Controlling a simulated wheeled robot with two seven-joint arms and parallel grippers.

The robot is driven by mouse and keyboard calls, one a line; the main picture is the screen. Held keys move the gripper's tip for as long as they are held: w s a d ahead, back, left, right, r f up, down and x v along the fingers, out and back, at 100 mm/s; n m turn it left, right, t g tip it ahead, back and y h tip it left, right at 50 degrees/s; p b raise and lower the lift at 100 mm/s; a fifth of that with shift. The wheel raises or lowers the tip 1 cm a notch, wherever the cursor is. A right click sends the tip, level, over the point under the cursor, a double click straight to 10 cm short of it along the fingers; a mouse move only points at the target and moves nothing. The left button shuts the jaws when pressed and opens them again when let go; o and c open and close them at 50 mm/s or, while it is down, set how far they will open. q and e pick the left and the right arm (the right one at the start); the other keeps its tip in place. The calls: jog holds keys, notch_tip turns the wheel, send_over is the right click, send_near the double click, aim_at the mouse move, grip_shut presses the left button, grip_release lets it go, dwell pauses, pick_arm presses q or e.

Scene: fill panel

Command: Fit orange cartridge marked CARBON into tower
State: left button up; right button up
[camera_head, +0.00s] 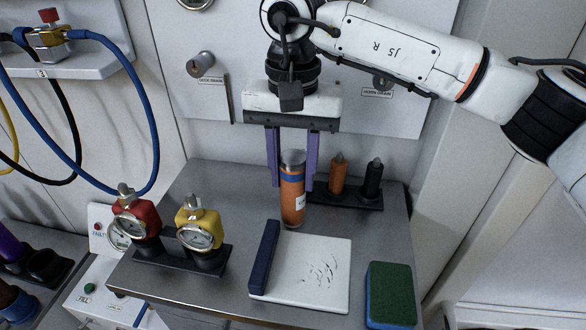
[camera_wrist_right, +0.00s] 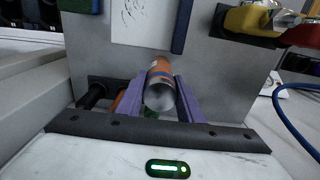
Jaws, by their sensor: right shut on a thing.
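An orange cartridge (camera_head: 292,204) with a blue band, a grey top and a partly visible white label stands upright between my right gripper's purple fingers. My right gripper (camera_head: 292,184) points down and is shut on it, over the grey cabinet top. The label's full word cannot be read. In the right wrist view the cartridge (camera_wrist_right: 160,84) sits between the fingers (camera_wrist_right: 162,94), its round grey end toward the camera. Whether its bottom touches the cabinet top is unclear. I cannot identify the tower in either view. My left gripper is not in view.
A black rack (camera_head: 350,199) with an orange bottle (camera_head: 338,174) and a black bottle (camera_head: 372,180) stands behind right. A white board (camera_head: 315,270), a green sponge (camera_head: 390,292) and red (camera_head: 138,219) and yellow (camera_head: 200,228) gauge regulators stand around the cabinet top (camera_head: 222,185).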

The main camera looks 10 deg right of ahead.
jog(key=shift+f, duration=0.15)
jog(key=o, duration=1.3)
